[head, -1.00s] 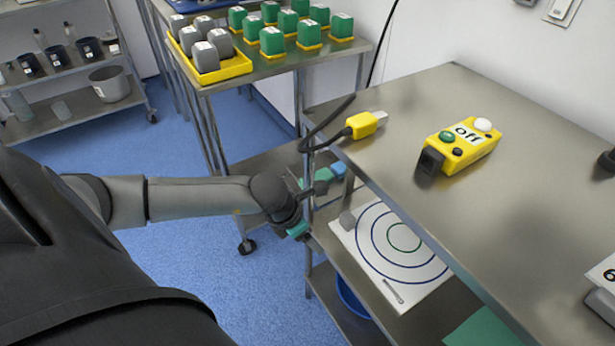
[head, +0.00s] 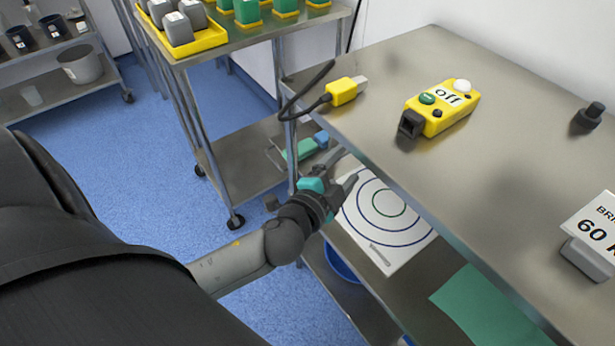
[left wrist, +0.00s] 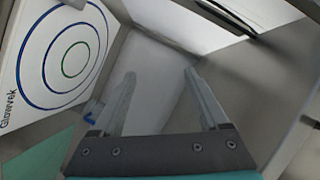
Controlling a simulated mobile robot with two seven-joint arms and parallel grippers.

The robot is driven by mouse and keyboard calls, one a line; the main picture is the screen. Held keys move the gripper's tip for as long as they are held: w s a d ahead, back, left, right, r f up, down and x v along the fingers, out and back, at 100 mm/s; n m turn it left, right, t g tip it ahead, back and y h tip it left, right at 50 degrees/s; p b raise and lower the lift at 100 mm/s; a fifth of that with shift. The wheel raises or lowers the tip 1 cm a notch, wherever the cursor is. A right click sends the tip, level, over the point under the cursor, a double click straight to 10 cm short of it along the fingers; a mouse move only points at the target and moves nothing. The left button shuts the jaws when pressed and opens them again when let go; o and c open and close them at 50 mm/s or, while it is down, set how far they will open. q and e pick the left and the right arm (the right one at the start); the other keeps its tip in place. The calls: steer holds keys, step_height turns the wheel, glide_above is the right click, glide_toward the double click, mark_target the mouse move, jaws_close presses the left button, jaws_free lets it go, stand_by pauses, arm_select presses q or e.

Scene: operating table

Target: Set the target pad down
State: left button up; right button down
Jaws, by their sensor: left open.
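The target pad (head: 392,241) is a white square with blue and green rings. It lies on the lower shelf of the steel table, partly under the tabletop edge. My left gripper (head: 346,166) is open and empty at the pad's left edge, with its fingers overlapping the pad's corner in the head view. In the left wrist view the pad (left wrist: 28,62) shows at the upper left, apart from the two spread fingers of the left gripper (left wrist: 160,85). The pad's far corner is hidden by the tabletop. My right gripper is not in view.
A yellow control box (head: 440,108) marked "off" and a yellow plug (head: 344,91) with black cable lie on the tabletop (head: 480,180). A green sheet (head: 490,305) lies on the lower shelf. A blue bucket (head: 340,262) stands below. A cart (head: 250,160) stands behind.

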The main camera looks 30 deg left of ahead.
arm_select(q)
steer(key=s+a+f+n+g+y, duration=0.2)
steer(key=s+f+n+g, duration=0.5)
steer(key=s+f, duration=0.25)
steer(key=s+d+f+n+g+h, duration=0.2)
steer(key=s+d+f+g+h, duration=0.1)
steer(key=s, duration=0.5)
step_height(320, 180, down, 2)
steer(key=shift+d+f+n+g, duration=0.1)
steer(key=shift+d+n+g, duration=0.3)
steer(key=shift+d+g, duration=0.7)
steer(key=shift+s+d, duration=0.1)
